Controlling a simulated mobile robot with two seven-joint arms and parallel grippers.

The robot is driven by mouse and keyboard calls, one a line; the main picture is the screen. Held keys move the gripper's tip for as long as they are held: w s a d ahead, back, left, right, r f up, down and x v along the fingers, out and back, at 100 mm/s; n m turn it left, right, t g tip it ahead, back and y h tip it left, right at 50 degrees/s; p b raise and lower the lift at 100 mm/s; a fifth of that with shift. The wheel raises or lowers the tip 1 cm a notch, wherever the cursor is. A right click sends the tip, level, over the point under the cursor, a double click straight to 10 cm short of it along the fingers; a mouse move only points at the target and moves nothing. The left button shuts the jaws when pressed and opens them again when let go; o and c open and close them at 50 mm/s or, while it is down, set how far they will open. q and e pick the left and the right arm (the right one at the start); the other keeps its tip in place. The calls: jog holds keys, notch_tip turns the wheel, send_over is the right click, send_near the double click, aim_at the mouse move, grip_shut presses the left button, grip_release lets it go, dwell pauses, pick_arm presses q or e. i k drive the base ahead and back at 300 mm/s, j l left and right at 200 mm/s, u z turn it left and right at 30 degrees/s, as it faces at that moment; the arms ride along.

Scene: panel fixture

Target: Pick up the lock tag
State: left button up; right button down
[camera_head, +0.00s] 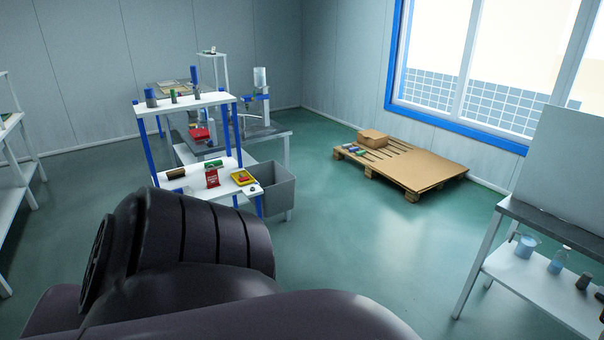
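A small red upright object with a white patch, which looks like the lock tag (212,178), stands on the lower white shelf (195,186) of the blue-legged rack in the left middle of the head view. It is small and far off, so I cannot read it. A yellow tray (245,177) with something red in it sits to its right on the same shelf. Neither of my grippers is in view. Dark links of my own arm fill the lower left foreground, well in front of the rack.
A grey bin (276,187) stands right of the rack. A wooden pallet (425,170) with a cardboard box (372,138) lies near the window. A grey-topped bench (555,232) stands at right, white shelves (18,190) at left. The green floor between is clear.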

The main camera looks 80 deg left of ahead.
aim_at(211, 176)
jog(key=u, duration=3)
jog(key=i+u, duration=0.25)
jog(key=i, duration=0.25)
jog(key=i+l+u, duration=0.25)
jog(key=i, duration=0.25)
jog(key=i+l+u, duration=0.3)
jog(key=i, duration=0.2)
jog(key=i+l+u, duration=0.25)
jog(key=i, duration=0.2)
